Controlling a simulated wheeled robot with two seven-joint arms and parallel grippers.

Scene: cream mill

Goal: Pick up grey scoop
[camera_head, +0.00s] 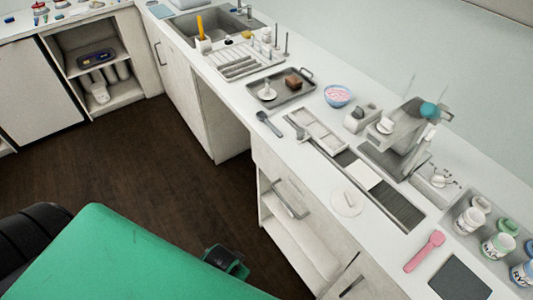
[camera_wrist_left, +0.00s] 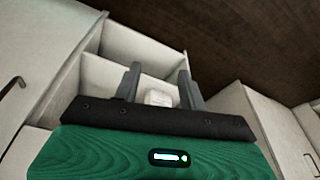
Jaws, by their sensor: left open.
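The grey scoop (camera_head: 268,123) lies on the white counter in the head view, near the counter's front edge, left of the white divided tray and in front of the metal tray. My left gripper (camera_wrist_left: 158,75) shows in the left wrist view with its two dark fingers apart and nothing held between them. It faces a pale cabinet with open shelves, away from the scoop, which is not in that view. In the head view a green part of my arm fills the lower left; the fingertips cannot be made out there. My right gripper is not in view.
A metal tray (camera_head: 281,96) with small items, a blue bowl (camera_head: 338,95), a grey machine (camera_head: 399,138) and a pink scoop (camera_head: 425,251) stand or lie along the counter. Below it is an open cabinet (camera_head: 297,243). The dark floor (camera_head: 120,165) is clear.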

